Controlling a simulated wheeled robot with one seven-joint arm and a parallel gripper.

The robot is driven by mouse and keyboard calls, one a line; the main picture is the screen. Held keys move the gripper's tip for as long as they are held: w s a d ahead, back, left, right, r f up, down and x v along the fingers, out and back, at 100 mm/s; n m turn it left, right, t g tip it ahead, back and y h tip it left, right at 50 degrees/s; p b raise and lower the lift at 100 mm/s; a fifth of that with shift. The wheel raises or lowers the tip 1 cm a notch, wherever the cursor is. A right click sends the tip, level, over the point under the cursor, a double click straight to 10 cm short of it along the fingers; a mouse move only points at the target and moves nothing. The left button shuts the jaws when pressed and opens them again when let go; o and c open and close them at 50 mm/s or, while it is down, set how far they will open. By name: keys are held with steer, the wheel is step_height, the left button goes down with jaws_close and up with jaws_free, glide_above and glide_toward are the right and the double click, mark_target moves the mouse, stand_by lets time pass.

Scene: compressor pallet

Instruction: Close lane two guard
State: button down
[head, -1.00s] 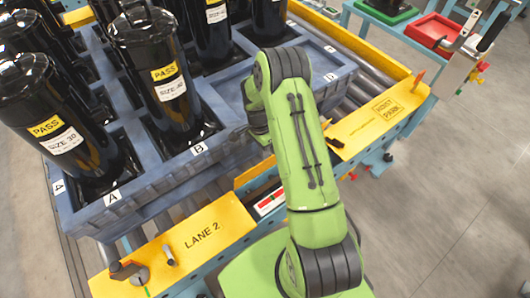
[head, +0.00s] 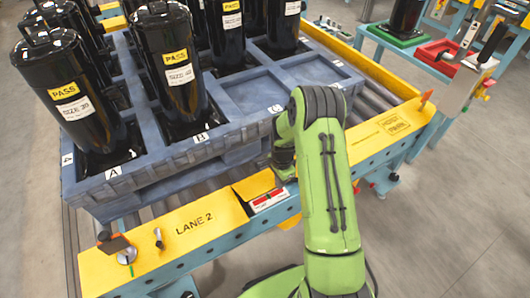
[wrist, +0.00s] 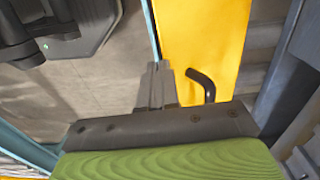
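The yellow LANE 2 plate (head: 195,222) runs along the front rail in the head view. A small dark handle (head: 158,238) and a round knob (head: 126,254) are at its left end. A short yellow flap (head: 255,185) sits at its right end, above a red-and-white marker (head: 268,200); I cannot tell whether this is the guard. In the wrist view, my gripper (wrist: 156,84) has its fingers together with no visible gap, apparently empty. A bent black handle (wrist: 203,84) on a yellow surface (wrist: 200,40) stands just right of the fingers, apart from them. My arm hides the fingertips in the head view.
A blue-grey pallet crate (head: 150,190) holds several black compressors (head: 70,90) behind the plate; its cell C is empty. Rollers (head: 352,90) lie right of it. A yellow hoist park plate (head: 385,125) continues the rail. Floor (head: 450,220) is clear at the right.

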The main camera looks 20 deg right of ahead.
steer(key=s+f+b, duration=0.1)
steer(key=f, duration=0.1)
steer(key=s+f+b, duration=0.1)
steer(key=f, duration=0.2)
steer(key=s+f+b, duration=0.1)
steer(key=f, duration=0.1)
steer(key=shift+s+d+f, duration=0.2)
steer(key=shift+s+d, duration=0.05)
steer(key=shift+s, duration=0.1)
steer(key=shift+s+f, duration=0.2)
steer(key=shift+f, duration=0.75)
steer(key=shift+r, duration=0.1)
